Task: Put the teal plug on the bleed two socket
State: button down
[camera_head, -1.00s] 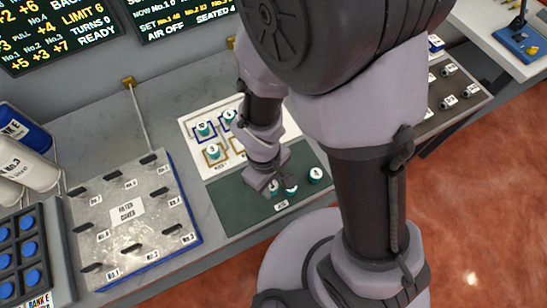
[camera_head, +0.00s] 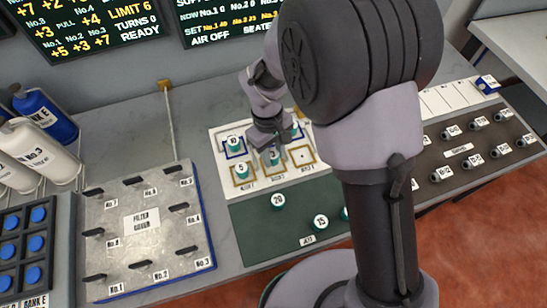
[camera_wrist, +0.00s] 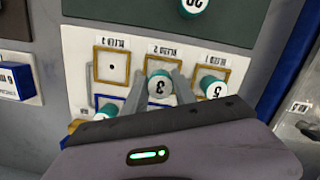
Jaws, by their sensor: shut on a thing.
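My gripper (camera_wrist: 161,95) is shut on a teal plug with a white top marked 3 (camera_wrist: 159,86). The plug sits between the two fingers, over the gold-outlined bleed two square (camera_wrist: 176,65). In the head view the gripper (camera_head: 272,152) reaches down onto the white panel with the same plug (camera_head: 275,158) under it. I cannot tell whether the plug is fully seated, as the socket beneath is hidden. A teal plug marked 5 (camera_wrist: 211,88) stands on the bleed one square. The bleed three square (camera_wrist: 112,66) shows a bare hole.
Plugs marked 10 (camera_head: 233,143) and one partly hidden (camera_head: 297,131) stand in the panel's back row. Plugs marked 20 (camera_head: 278,201) and 15 (camera_head: 320,222) stand on the dark green mat (camera_head: 250,228). A filter cover plate (camera_head: 150,255) lies left.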

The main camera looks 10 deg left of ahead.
notch_tip(320, 180, down, 2)
jog(key=shift+f, duration=0.2)
jog(key=c, duration=1)
grip_release()
jog(key=shift+r, duration=0.1)
